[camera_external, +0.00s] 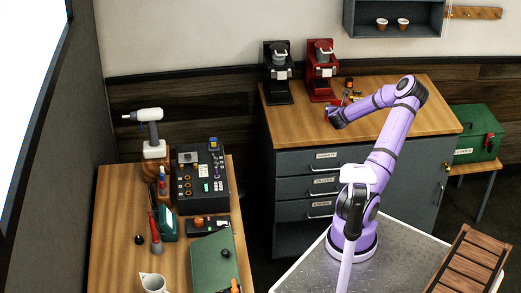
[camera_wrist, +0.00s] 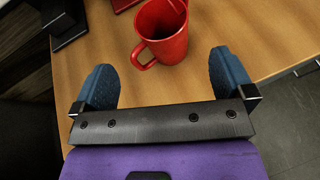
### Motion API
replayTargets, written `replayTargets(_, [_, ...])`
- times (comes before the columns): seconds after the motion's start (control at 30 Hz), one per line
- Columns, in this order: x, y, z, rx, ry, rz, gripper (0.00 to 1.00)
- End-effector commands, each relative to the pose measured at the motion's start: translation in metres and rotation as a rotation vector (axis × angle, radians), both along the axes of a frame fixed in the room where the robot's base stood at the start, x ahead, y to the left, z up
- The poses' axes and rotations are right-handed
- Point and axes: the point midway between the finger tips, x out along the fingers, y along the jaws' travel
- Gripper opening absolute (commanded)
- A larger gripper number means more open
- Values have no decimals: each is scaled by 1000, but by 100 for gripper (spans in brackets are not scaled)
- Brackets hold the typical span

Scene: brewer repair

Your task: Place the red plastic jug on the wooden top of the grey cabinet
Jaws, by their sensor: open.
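The red plastic jug (camera_wrist: 168,47) stands upright on the wooden top (camera_wrist: 265,35) in the wrist view, its handle to the left. The same wooden top (camera_external: 425,115) covers the grey cabinet (camera_external: 400,190) in the external view. My gripper (camera_wrist: 162,62) is open, with its blue fingers spread on either side of the jug's near end. No finger visibly touches the jug. In the external view my gripper (camera_external: 334,117) is low over the left part of the top, and I cannot make out the jug clearly there.
A black coffee machine (camera_external: 278,75) and a red one (camera_external: 321,72) stand at the back of the top. Small items (camera_external: 350,97) lie near the red machine. The top's right part is clear. A workbench (camera_external: 115,225) with tools stands left; a green box (camera_external: 478,133) stands right.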

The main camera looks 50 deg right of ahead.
Motion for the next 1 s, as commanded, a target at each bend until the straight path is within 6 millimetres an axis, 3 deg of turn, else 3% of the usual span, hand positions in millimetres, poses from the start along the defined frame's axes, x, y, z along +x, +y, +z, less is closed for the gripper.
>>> replayTargets(0.2, [-7,16,8,-2,5,7,100])
replayTargets(0.37, [17,43,22,-55,98,135,100])
replayTargets(0.5, [57,95,46,-169,286,382,100])
replayTargets(0.7, [97,183,81,-382,582,753,100])
replayTargets(0.83, [109,240,104,-536,761,974,100])
replayTargets(1.0, [109,311,136,-753,977,1235,100])
